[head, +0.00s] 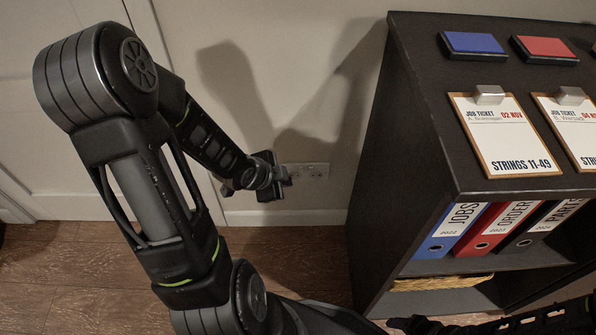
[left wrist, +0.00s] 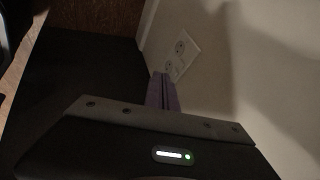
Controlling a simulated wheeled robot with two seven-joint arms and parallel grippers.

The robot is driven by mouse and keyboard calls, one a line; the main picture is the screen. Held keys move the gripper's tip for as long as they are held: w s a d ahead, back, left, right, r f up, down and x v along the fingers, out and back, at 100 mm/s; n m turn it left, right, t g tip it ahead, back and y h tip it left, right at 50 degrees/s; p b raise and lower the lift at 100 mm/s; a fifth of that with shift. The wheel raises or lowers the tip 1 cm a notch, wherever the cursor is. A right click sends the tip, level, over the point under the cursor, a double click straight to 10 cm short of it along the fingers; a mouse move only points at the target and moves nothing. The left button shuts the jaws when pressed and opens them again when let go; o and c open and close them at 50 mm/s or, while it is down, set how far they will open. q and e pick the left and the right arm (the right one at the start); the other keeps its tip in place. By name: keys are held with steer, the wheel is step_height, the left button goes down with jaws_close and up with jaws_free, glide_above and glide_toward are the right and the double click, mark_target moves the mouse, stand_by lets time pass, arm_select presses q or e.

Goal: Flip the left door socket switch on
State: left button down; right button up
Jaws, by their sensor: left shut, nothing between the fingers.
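The white double door socket (head: 308,171) is on the wall low above the skirting, between the door and the shelf unit. My left gripper (head: 284,177) is shut and empty, close to the socket's left end in the head view. In the left wrist view the shut fingers (left wrist: 162,91) point toward the lower part of the socket plate (left wrist: 184,50); I cannot tell whether they touch it. The switch positions are too small to read, and the left part of the socket is partly hidden by the gripper. Part of my right arm shows dark at the bottom right.
A dark shelf unit (head: 367,185) stands right of the socket, with binders (head: 455,232), clipboards (head: 505,135) and blue and red pads (head: 473,44) on it. A white door (head: 60,165) is on the left. The wooden floor (head: 300,255) below the socket is clear.

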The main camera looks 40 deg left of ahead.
mark_target(301, 170)
arm_select(q)
steer(key=w+a+f+b, duration=0.2)
steer(key=w+f+b, duration=0.4)
steer(key=w+f, duration=0.2)
steer(key=shift+w+a+f, duration=0.15)
steer(key=shift+w+f, duration=0.2)
steer(key=shift+w, duration=0.1)
stand_by(0.4)
steer(key=shift+w+a+f, duration=0.15)
steer(key=shift+w+f, duration=0.05)
steer(key=shift+f, duration=0.2)
